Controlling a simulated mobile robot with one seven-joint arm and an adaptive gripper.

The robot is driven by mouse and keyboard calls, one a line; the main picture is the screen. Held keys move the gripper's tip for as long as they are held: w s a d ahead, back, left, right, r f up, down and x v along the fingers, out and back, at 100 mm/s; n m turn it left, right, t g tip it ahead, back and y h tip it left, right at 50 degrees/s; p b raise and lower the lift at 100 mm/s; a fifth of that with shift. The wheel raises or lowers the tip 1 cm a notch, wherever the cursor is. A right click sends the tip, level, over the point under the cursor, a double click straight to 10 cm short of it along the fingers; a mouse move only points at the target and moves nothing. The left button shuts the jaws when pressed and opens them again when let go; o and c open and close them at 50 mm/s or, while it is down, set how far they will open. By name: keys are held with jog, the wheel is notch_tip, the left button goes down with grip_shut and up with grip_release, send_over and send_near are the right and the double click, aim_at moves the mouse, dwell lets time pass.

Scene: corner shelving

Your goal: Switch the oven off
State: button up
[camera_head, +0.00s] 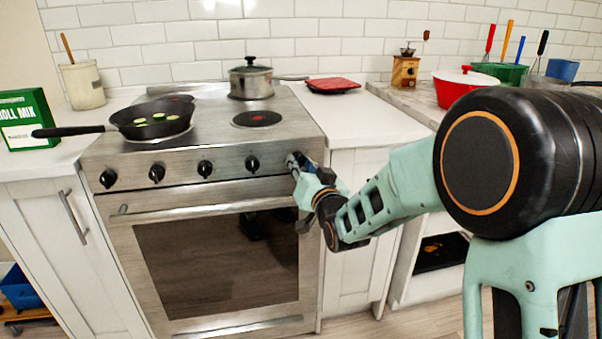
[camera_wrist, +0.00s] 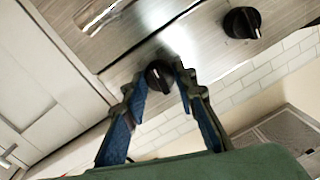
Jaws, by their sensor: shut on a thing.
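The steel oven (camera_head: 220,262) stands in the middle of the head view, with a row of several black knobs along its front panel. My gripper (camera_head: 293,163) is at the right end of this panel. In the wrist view, my gripper (camera_wrist: 165,72) has its two blue-padded fingers on either side of a black knob (camera_wrist: 159,76), shut on it. The neighbouring knob (camera_wrist: 241,22) is clear of the fingers, and it shows in the head view (camera_head: 252,164) just left of the gripper. In the head view the gripped knob is mostly hidden by the fingers.
A frying pan (camera_head: 153,117) with green slices sits on the left of the stovetop, its handle pointing left. A lidded pot (camera_head: 250,80) stands at the back. A red item (camera_head: 332,85) lies on the right counter. The oven handle (camera_head: 215,208) runs below the knobs.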

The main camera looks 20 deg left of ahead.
jog(key=n+b, duration=0.2)
jog(key=n, duration=0.2)
jog(key=n+h, duration=0.1)
jog(key=n, duration=0.3)
jog(key=shift+r+n+b, duration=0.1)
jog(key=shift+n+b, duration=0.25)
jog(key=shift+n, duration=0.05)
jog(key=n, duration=0.5)
jog(key=shift+a+h, duration=0.1)
jog(key=shift+h, duration=0.2)
jog(key=n, duration=0.4)
jog(key=shift+s+t, duration=0.1)
jog(key=shift+t, duration=0.3)
jog(key=n, duration=0.4)
jog(key=shift+a+r+h+p, duration=0.1)
jog(key=shift+h+p, duration=0.2)
jog(key=shift+p, duration=0.1)
jog(key=n+p, duration=0.1)
jog(key=n, duration=0.3)
jog(key=shift+n+t, duration=0.4)
jog(key=n+p, duration=0.2)
jog(key=n, duration=0.2)
jog(key=shift+n, duration=0.3)
jog(key=shift+n+t+p, duration=0.4)
jog(key=shift+n+p, duration=0.45)
jog(key=shift+n, duration=1.45)
